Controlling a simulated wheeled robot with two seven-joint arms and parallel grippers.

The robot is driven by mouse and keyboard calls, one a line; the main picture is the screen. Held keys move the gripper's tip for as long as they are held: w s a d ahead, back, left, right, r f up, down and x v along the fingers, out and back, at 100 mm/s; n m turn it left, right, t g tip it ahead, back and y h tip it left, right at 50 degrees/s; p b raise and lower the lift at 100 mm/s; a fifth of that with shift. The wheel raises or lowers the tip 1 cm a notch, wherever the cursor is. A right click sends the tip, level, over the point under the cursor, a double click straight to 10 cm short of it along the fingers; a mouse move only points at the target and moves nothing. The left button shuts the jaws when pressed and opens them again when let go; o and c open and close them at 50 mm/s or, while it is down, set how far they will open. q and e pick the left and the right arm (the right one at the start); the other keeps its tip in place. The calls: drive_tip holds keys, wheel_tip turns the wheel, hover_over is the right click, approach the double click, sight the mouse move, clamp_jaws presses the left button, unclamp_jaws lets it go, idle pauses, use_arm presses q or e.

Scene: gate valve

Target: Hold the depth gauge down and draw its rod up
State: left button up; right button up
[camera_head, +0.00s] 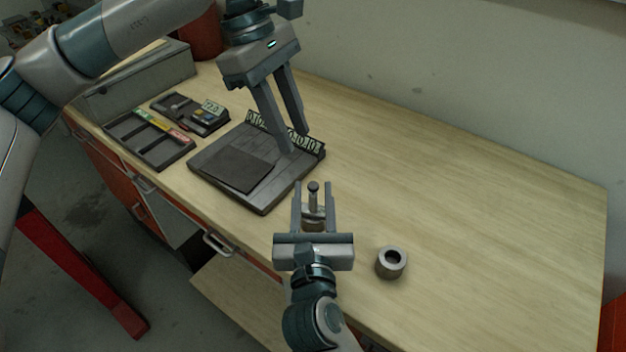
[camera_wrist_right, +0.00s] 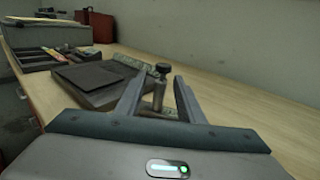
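The depth gauge (camera_head: 313,206) stands upright on the table, a small metal piece with a thin rod and a dark round knob on top. Its lower part is partly hidden by my right gripper in the head view. My right gripper (camera_head: 313,188) is open, with one finger on each side of the gauge and gaps visible. In the right wrist view the gauge (camera_wrist_right: 161,83) rises between the two fingertips. My left gripper (camera_head: 294,143) is open and empty, pointing down over the right part of the dark tray, behind the gauge; I cannot tell whether its tips touch anything.
A dark tray (camera_head: 206,184) with a flat plate and number tags lies left of the gauge. A grey metal ring (camera_head: 391,263) stands to the right. A compartment tray (camera_head: 150,153) and a small tray with a meter (camera_head: 207,117) lie far left. The table's right side is clear.

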drive_tip(key=shift+w, duration=1.95)
clamp_jaws()
use_arm(q)
drive_tip(key=o, duration=1)
drive_tip(key=d+n+y, duration=0.1)
drive_tip(key=n, duration=0.3)
drive_tip(key=s+d+f+n, duration=0.1)
drive_tip(key=n, duration=0.3)
drive_tip(key=d+f+n+t+y, duration=0.1)
drive_tip(key=n, duration=0.2)
drive_tip(key=shift+s+f+n+y, duration=0.2)
drive_tip(key=shift+s+n+y, duration=0.1)
drive_tip(key=shift+n, duration=0.1)
drive_tip(key=n, duration=0.3)
drive_tip(key=n+y, duration=0.1)
drive_tip(key=shift+s+d+f+n+t, duration=0.2)
drive_tip(key=shift+d+f+n+t, duration=0.1)
drive_tip(key=shift+d+f+t, duration=0.1)
drive_tip(key=shift+f, duration=0.1)
